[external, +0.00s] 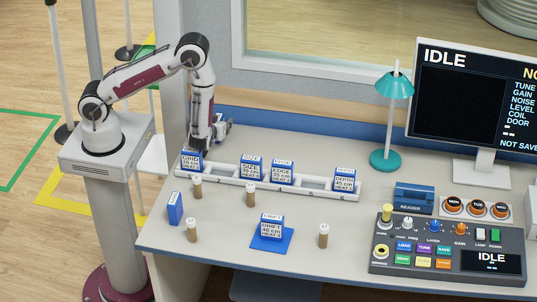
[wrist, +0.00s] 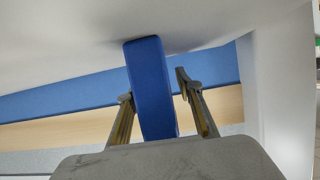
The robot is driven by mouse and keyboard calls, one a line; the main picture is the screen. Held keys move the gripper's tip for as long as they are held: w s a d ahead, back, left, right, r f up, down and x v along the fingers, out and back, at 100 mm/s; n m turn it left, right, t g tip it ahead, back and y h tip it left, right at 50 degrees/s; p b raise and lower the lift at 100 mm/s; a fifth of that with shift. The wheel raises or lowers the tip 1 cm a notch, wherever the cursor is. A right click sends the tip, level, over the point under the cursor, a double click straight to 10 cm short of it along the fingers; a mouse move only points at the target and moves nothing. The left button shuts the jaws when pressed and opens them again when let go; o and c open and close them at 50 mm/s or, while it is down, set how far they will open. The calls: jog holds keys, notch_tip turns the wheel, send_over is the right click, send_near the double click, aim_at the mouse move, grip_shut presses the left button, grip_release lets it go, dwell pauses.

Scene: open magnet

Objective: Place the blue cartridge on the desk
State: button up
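A plain blue cartridge (wrist: 150,85) stands between the two fingers of my gripper (wrist: 155,87) in the wrist view. Its far end meets a pale surface with a shadow beside it. The left finger is close to the cartridge; a gap shows between it and the right finger, so the gripper looks open around it. In the external view my gripper (external: 222,129) is low over the back left of the desk (external: 320,215), behind the rack's left end. The cartridge there is mostly hidden by it.
A white rack (external: 222,176) holds several labelled blue-and-white cartridges, with GRID (external: 188,160) nearest my arm. A DRIFT cartridge (external: 271,226) is on a blue mat (external: 272,245). A blue box (external: 175,208) stands at the front left, among small brown-and-white pegs (external: 191,230). A control panel (external: 445,250) fills the right.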

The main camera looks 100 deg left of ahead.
aim_at(219, 116)
jog(key=shift+v, duration=1.2)
jog(key=shift+d+r, duration=0.25)
jog(key=shift+r, duration=3.3)
jog(key=shift+w, duration=0.1)
